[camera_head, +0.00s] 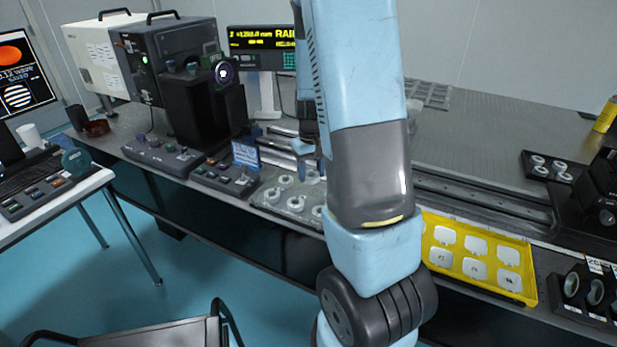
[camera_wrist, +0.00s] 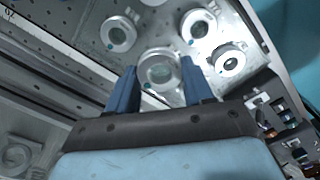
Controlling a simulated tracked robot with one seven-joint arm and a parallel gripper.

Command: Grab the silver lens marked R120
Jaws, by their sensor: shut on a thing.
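In the wrist view my gripper (camera_wrist: 161,78) has its two blue fingers shut on a round silver lens (camera_wrist: 157,70), one finger on each side. The lens is at or just above a metal plate (camera_wrist: 158,24); I cannot tell whether they touch. No R120 marking is readable on it. Other silver ring-shaped lenses stand around it on the plate: one at upper left (camera_wrist: 117,34), one at upper right (camera_wrist: 199,24) and one at right (camera_wrist: 228,59).
Control boxes with knobs (camera_head: 225,178) stand left of the plate. A dark instrument (camera_head: 190,85) rises behind them. A yellow tray (camera_head: 517,296) with white pieces lies right of my arm. A dark rack of lenses (camera_head: 585,300) stands farther right. The table behind is mostly clear.

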